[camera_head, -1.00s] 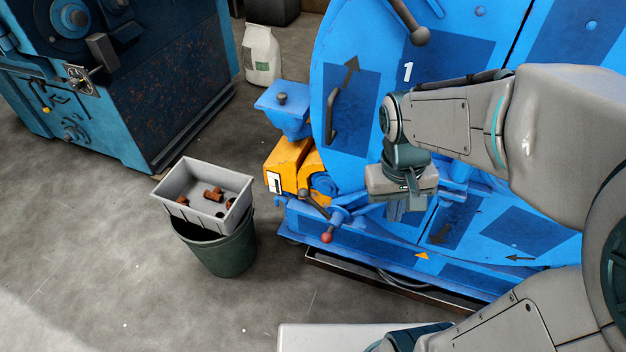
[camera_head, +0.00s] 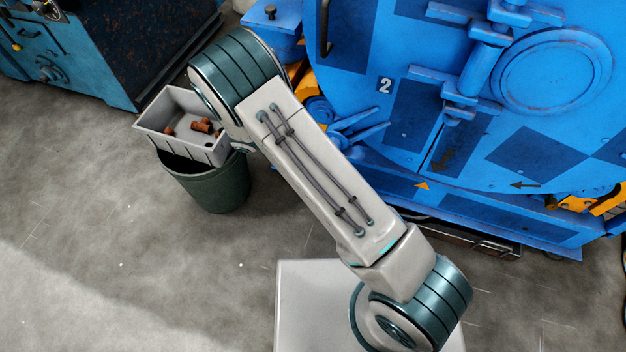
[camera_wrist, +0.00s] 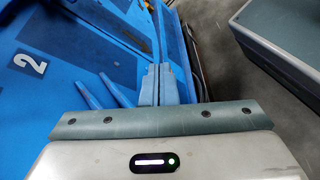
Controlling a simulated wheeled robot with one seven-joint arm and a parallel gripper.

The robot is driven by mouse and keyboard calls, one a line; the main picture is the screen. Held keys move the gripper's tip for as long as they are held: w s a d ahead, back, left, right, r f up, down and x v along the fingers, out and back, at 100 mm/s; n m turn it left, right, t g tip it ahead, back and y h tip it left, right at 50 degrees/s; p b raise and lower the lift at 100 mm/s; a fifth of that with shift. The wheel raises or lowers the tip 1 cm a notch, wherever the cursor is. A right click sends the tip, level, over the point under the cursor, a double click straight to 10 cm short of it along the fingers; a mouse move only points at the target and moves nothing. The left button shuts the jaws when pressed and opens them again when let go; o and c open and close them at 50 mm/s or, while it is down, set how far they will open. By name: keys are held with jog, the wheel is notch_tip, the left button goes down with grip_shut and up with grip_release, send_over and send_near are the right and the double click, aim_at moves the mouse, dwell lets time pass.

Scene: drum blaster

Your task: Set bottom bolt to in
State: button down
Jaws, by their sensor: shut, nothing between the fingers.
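The blue drum machine (camera_head: 480,165) fills the upper right of the head view. A blue sliding bolt (camera_head: 478,70) in brackets sits on its face, left of a round hatch; it may be the bottom bolt, but I cannot tell its setting. My gripper (camera_wrist: 156,84) shows in the wrist view with its fingers together and nothing between them. The fingers point along the blue machine, to the right of two blue prongs (camera_wrist: 110,92). Contact with the machine cannot be made out. In the head view my gripper is hidden behind my arm.
A grey tray (camera_head: 150,125) with brown pieces sits on a green bin (camera_head: 215,188) at the left. Blue prongs (camera_head: 362,133) stick out low on the machine, beside my arm. A dark blue machine (camera_head: 140,50) stands at the back left. The floor at lower left is clear.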

jog(key=s+a+f+n+t+b, duration=0.1)
jog(key=a+f+n+t+b, duration=0.1)
jog(key=a+f+n+t, duration=0.4)
jog(key=s+a+f+n+t+b, duration=0.1)
jog(key=f+n+t+b, duration=0.15)
jog(key=f+t, duration=0.65)
jog(key=s+a+f+n+t+b, duration=0.1)
jog(key=a+f+n+t, duration=0.4)
jog(key=f, duration=0.4)
jog(key=w+d+r, duration=0.7)
jog(key=d+r, duration=0.1)
jog(key=shift+d+m+t, duration=0.15)
jog(key=shift+m+t, duration=0.2)
jog(key=shift+t, duration=0.05)
